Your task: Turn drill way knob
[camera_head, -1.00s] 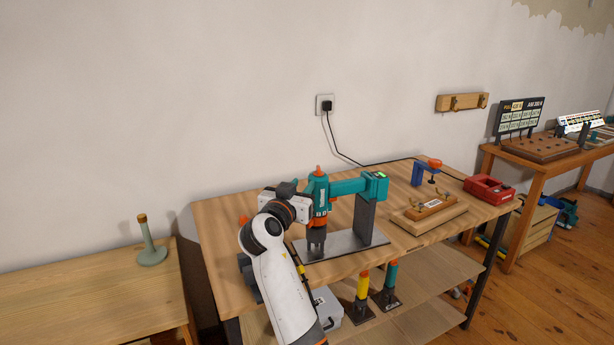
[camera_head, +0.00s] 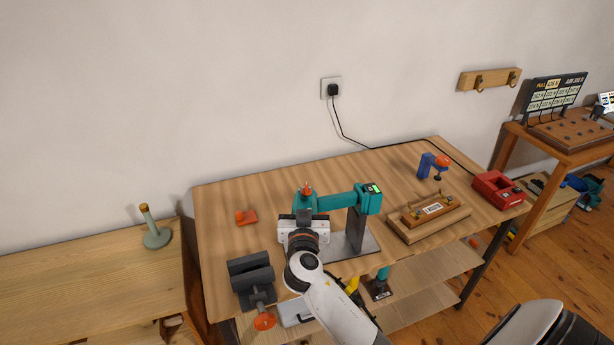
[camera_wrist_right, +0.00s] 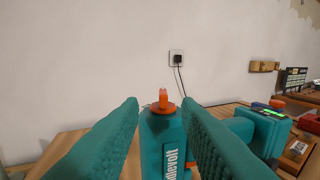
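The teal drill press (camera_head: 338,201) stands on the wooden workbench, with its grey column and base plate to the right of the drill head. An orange knob (camera_head: 306,189) sits on top of the drill head; it also shows in the right wrist view (camera_wrist_right: 163,100). My right gripper (camera_head: 304,214) is in front of the drill head and hides its lower part. In the right wrist view its two teal fingers (camera_wrist_right: 160,104) are open, with the knob seen in the gap between them. The knob appears beyond the tips; contact cannot be told. My left gripper is not in view.
A dark vise (camera_head: 251,274) with an orange handle is at the bench's front left, and a small orange item (camera_head: 246,217) lies behind it. A wooden block fixture (camera_head: 430,217), a blue clamp (camera_head: 427,164) and a red box (camera_head: 497,189) are to the right.

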